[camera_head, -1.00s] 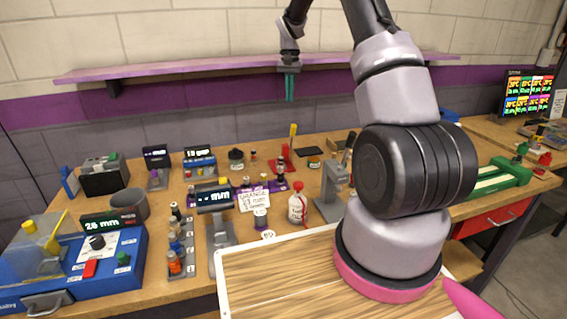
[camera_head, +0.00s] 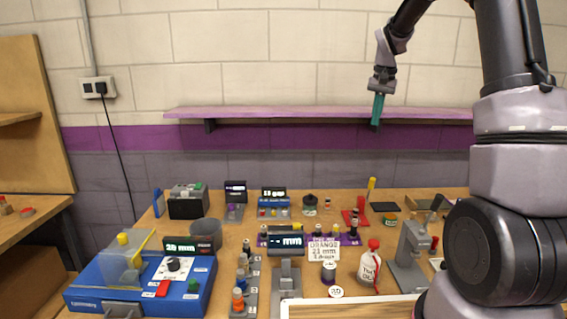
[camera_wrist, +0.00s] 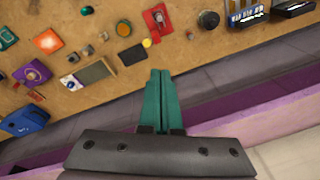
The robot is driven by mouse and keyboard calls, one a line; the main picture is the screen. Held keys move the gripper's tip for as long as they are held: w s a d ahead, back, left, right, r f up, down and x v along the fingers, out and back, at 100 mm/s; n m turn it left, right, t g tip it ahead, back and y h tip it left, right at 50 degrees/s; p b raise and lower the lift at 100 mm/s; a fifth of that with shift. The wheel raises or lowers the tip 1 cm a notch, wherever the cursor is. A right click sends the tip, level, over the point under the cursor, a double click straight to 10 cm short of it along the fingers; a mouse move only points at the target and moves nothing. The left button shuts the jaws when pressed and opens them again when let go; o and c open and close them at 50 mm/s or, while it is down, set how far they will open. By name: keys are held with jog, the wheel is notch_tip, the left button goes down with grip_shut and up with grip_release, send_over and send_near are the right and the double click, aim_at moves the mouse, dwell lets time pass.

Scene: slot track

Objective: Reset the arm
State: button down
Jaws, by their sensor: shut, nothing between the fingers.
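My gripper (camera_head: 377,109) hangs high in front of the purple wall shelf, above the back of the workbench, with its teal fingers pointing down. In the wrist view the two teal fingers (camera_wrist: 161,100) lie side by side and are shut with nothing between them. My arm rises at the right of the head view and bends over to the gripper. The gripper touches nothing that I can see.
The purple shelf (camera_head: 300,113) runs along the wall near the gripper. The workbench (camera_head: 140,236) below holds a blue machine (camera_head: 140,280), a grey cup (camera_head: 206,231), a white bottle (camera_head: 369,266) and a display stand (camera_head: 286,245). The air above the bench is clear.

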jog(key=s+a+r+t, duration=0.1)
jog(key=s+a+r, duration=0.1)
jog(key=s+r, duration=0.5)
jog(key=s+a+r+t, duration=0.2)
jog(key=s+r, duration=0.2)
jog(key=s, duration=0.7)
jog(key=s+a+f+n+t+y, duration=0.1)
jog(key=s+f+t, duration=0.1)
jog(key=s, duration=1.2)
jog(key=shift+s+a+y, duration=0.3)
jog(key=shift+s+a, duration=0.05)
jog(key=shift+s, duration=0.05)
